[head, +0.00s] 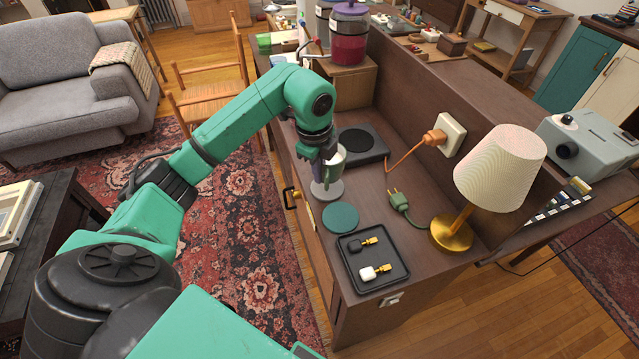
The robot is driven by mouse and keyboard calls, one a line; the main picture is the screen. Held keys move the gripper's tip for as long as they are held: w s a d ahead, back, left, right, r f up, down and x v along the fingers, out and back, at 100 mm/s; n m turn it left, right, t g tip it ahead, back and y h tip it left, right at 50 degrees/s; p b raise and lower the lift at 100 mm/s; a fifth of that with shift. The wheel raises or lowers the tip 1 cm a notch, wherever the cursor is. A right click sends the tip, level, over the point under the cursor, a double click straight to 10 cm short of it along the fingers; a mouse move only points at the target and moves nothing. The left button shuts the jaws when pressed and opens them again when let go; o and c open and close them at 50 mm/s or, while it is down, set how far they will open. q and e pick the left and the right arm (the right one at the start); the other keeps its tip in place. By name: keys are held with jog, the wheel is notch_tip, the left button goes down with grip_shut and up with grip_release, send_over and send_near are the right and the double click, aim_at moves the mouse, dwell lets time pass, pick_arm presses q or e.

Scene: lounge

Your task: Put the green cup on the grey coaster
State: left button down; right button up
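The grey coaster (327,193) is a round disc directly below the gripper and the cup. I cannot tell whether the cup's base touches the coaster. My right gripper is not in view.
A teal disc (341,217) lies just in front of the grey coaster. A black tray (372,277) with small items is nearer. A dark square device (360,143) stands behind the cup. A green plug (398,200) and a lamp (499,170) are to the right.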

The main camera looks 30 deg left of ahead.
aim_at(320, 194)
pick_arm(q)
notch_tip(320, 194, down, 4)
jog(key=shift+r, duration=0.1)
jog(key=shift+f, duration=0.3)
jog(key=shift+f, duration=0.1)
jog(key=c, duration=1.1)
grip_release()
